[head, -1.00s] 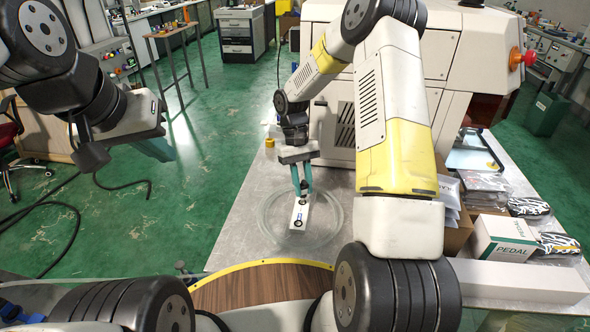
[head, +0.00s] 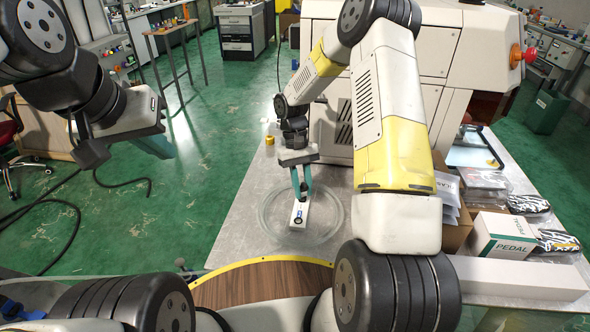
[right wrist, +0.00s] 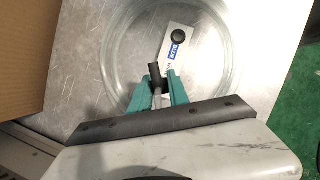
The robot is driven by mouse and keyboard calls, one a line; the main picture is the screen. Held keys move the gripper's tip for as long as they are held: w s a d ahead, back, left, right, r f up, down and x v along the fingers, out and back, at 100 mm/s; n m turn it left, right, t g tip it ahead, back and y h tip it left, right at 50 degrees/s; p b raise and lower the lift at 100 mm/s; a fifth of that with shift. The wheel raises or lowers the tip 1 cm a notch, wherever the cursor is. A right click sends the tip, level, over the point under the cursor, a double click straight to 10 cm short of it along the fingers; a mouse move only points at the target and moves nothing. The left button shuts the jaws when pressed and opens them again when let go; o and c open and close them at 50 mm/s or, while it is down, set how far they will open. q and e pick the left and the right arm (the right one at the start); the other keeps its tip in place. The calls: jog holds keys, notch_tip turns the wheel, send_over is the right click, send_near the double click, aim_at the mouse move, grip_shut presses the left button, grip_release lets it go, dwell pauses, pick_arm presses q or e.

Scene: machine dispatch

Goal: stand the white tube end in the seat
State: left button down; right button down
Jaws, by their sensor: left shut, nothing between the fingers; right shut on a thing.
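A white plate (right wrist: 180,42) with a BLUE label and a round black spot (right wrist: 178,38) lies inside a clear round dish; it also shows in the head view (head: 299,214). I cannot tell whether the black spot is a seat opening. My right gripper (right wrist: 158,92) points down over the dish, beside the plate's near end, also in the head view (head: 302,194). It is shut on a small tube (right wrist: 157,100), pale between the teal fingers, with a dark cylindrical end (right wrist: 155,74). The tube's lower end is unclear. My left gripper (head: 160,149) is shut and empty, away at the left.
The clear dish (head: 339,222) stands on the grey table (head: 232,250). A yellow cap (head: 269,141) sits behind it. The beige machine (head: 335,135) stands at the back. A PEDAL box (head: 501,236) and packets are at the right. The table left of the dish is clear.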

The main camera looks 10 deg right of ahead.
jog(key=shift+f, duration=0.2)
jog(key=c, duration=0.8)
grip_release()
jog(key=shift+o, duration=0.2)
jog(key=shift+r, duration=3)
